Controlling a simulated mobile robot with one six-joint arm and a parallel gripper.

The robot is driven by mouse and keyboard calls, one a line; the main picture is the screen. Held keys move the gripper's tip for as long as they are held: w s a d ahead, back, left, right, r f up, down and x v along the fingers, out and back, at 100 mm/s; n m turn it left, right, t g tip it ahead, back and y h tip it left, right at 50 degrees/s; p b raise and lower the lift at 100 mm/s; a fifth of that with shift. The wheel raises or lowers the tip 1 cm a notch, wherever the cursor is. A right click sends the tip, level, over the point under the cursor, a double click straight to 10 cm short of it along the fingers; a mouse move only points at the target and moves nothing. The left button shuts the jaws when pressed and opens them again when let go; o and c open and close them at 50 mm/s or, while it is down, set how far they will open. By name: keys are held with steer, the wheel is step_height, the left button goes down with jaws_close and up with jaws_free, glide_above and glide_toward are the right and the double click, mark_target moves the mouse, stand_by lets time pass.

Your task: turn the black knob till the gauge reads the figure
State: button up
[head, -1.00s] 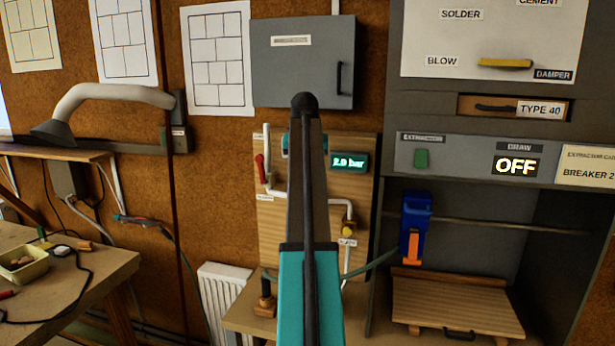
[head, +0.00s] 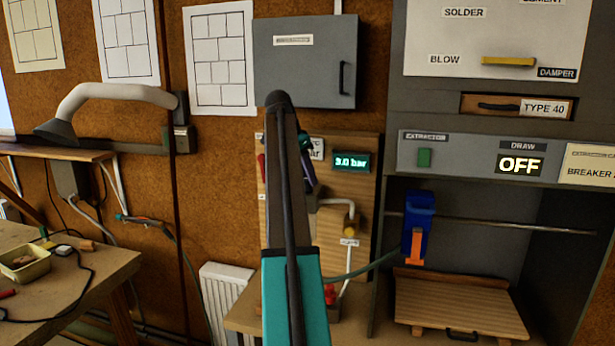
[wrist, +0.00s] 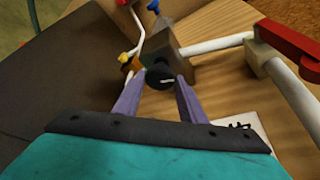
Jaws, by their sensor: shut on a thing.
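The black knob (wrist: 160,76) sits on a grey block on the wooden panel board (wrist: 215,50). My gripper (wrist: 158,84), with purple fingers, is shut on the knob, one finger on each side. A white mark shows on the knob's face. The gauge (head: 351,163) is a small dark display with glowing figures that read 3.0 bar. A white figure plate (head: 316,149) left of it is mostly hidden by my arm; only "ar" and part of another line show.
A red lever (wrist: 290,38) on white pipe is near my gripper. A blue tap (wrist: 153,5) and a yellow fitting (wrist: 122,57) are beyond it. A grey wall box (head: 305,62) hangs above the board; the extractor cabinet (head: 450,150) stands at the right.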

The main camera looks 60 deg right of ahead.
steer(key=m+p, duration=0.2)
steer(key=m+g, duration=0.1)
steer(key=shift+w+d+r+y+p, duration=0.15)
steer(key=shift+r+y+p, duration=0.1)
steer(key=shift+y+p, duration=0.15)
steer(key=shift+m+g+p, duration=0.4)
steer(key=shift+m+p, duration=0.7)
steer(key=shift+p, duration=0.15)
steer(key=shift+f+m+y+p, duration=0.2)
steer(key=shift+m+y+p, duration=0.1)
steer(key=shift+y, duration=0.1)
steer(key=o, duration=1)
steer(key=shift+f+n+h+b, duration=0.3)
steer(key=shift+n+b, duration=0.5)
steer(key=shift+b, duration=0.7)
